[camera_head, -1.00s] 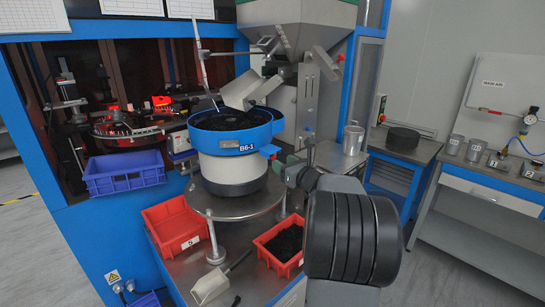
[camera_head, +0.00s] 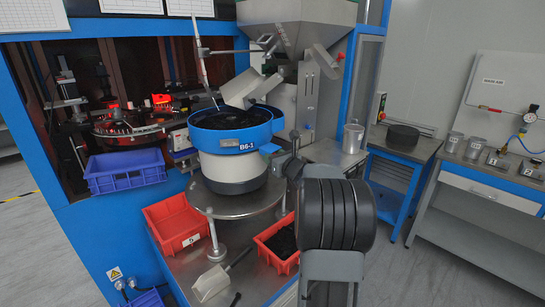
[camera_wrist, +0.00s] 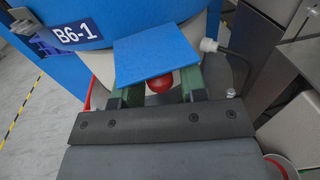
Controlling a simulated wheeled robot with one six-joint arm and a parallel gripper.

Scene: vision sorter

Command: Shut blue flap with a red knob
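The blue flap (camera_wrist: 157,54) is a flat square panel on the front of the round feeder bowl (camera_head: 238,140) labelled B6-1. It sticks out from the bowl, tilted, in the wrist view. Its red knob (camera_wrist: 159,84) shows just under the flap's near edge. My gripper (camera_wrist: 161,88) is open, with one green finger on each side of the knob. Gaps show between the knob and both fingers. The fingertips are partly hidden under the flap.
Below the bowl is a round metal stand (camera_head: 233,204). A red bin (camera_head: 178,223) and a red bin of dark parts (camera_head: 270,240) sit lower down, with a scoop (camera_head: 211,283) between them. A metal hopper (camera_head: 292,40) stands behind. A white fitting with a cable (camera_wrist: 209,45) is right of the flap.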

